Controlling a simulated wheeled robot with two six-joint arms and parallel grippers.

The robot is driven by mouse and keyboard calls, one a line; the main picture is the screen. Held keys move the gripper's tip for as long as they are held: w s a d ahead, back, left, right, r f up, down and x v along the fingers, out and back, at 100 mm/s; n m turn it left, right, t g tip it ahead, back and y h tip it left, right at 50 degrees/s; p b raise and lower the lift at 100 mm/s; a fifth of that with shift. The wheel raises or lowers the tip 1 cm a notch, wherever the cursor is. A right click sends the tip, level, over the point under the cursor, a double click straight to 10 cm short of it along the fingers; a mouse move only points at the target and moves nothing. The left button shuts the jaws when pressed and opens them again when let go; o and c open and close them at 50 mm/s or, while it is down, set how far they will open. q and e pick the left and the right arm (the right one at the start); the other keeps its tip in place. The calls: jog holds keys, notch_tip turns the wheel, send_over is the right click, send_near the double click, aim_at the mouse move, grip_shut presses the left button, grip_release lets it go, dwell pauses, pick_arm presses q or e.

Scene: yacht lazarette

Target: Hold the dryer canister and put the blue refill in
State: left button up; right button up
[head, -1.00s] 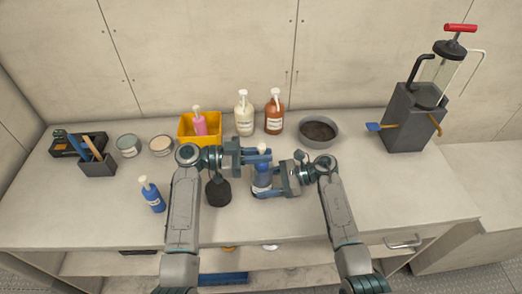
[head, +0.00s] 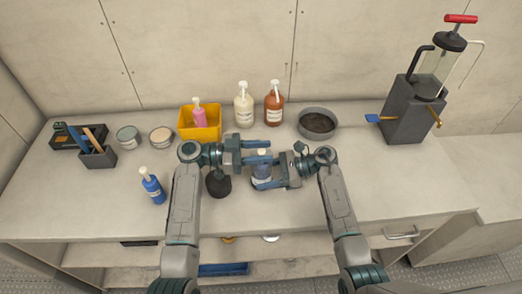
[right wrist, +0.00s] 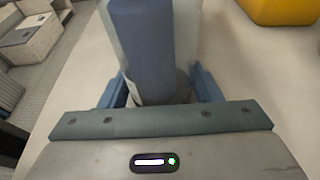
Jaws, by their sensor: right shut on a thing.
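The dryer canister (head: 262,181) stands upright on the worktop, a clear cylinder with a pale label. My right gripper (head: 264,176) is shut around it from the right. The blue refill (right wrist: 140,45) shows through the clear wall in the right wrist view, upright inside the canister; its top is cut off there. In the head view the refill (head: 262,158) is partly hidden by my left gripper. My left gripper (head: 267,152) is at the canister's top, its two blue fingers spread apart on either side of the refill's upper end.
A black rounded object (head: 218,186) stands just left of the canister. A blue pump bottle (head: 153,190) is farther left. A yellow bin (head: 203,135), white (head: 243,108) and brown (head: 274,108) pump bottles and a grey bowl (head: 318,123) stand behind.

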pick_arm(q)
jog(key=shift+s+f, duration=0.2)
jog(key=shift+f, duration=0.3)
jog(key=shift+a, duration=0.5)
pick_arm(e)
jog(key=shift+d, duration=0.15)
pick_arm(q)
jog(key=a, duration=0.6)
jog(key=shift+a+r, duration=0.25)
jog(key=shift+a, duration=0.15)
pick_arm(e)
jog(key=o, duration=1)
jog(key=shift+c, duration=0.2)
pick_arm(q)
jog(key=shift+a, duration=0.1)
pick_arm(e)
jog(key=v, duration=0.7)
jog(key=shift+s+d+r, duration=0.1)
jog(key=shift+d+r, duration=0.15)
jog(key=shift+d, duration=0.1)
pick_arm(q)
jog(key=shift+r, duration=0.15)
